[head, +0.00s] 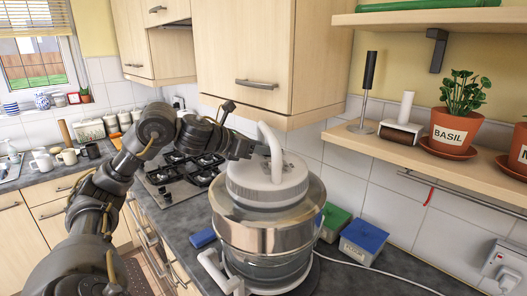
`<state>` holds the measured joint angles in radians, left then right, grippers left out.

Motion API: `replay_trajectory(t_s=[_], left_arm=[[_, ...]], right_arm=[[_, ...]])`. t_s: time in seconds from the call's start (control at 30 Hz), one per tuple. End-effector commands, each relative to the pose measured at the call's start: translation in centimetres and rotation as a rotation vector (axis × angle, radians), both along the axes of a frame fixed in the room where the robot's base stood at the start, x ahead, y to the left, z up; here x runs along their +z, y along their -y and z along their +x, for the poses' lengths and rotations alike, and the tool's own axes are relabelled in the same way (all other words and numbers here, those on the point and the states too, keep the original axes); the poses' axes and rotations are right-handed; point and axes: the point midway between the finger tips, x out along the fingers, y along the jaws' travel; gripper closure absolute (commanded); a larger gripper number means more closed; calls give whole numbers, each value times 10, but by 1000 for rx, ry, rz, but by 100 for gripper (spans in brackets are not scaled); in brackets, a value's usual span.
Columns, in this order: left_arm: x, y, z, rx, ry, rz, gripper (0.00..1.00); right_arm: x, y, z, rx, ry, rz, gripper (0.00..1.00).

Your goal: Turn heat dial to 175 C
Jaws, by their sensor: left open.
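A halogen-oven-like appliance stands on the dark counter, with a white lid (267,185) over a steel band (268,236) and a glass bowl. A pale handle (270,140) rises from the lid. Small dark marks show on the lid's top, but no dial or temperature figure can be read. My left gripper (254,149) is open at the back left of the lid, close to the handle. I cannot tell whether it touches anything. My right gripper is not in view.
A gas hob (185,172) lies left of the appliance. Green (333,221) and blue-lidded (363,238) tubs and a white cable (385,275) are at its right. A wooden shelf (420,160) and wall cupboard (260,60) hang above.

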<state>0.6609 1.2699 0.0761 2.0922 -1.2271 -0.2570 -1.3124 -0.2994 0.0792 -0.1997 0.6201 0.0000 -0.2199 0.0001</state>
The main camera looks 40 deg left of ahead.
Motion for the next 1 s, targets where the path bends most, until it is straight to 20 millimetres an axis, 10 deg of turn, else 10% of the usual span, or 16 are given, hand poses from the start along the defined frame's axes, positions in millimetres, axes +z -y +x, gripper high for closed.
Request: replay_trajectory(t_s=[0.43,1.0], left_arm=[[25,-16,-71,1,0,4,57],[34,-18,-82,0,-1,1,57]], right_arm=[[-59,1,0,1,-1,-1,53],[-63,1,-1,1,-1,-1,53]])
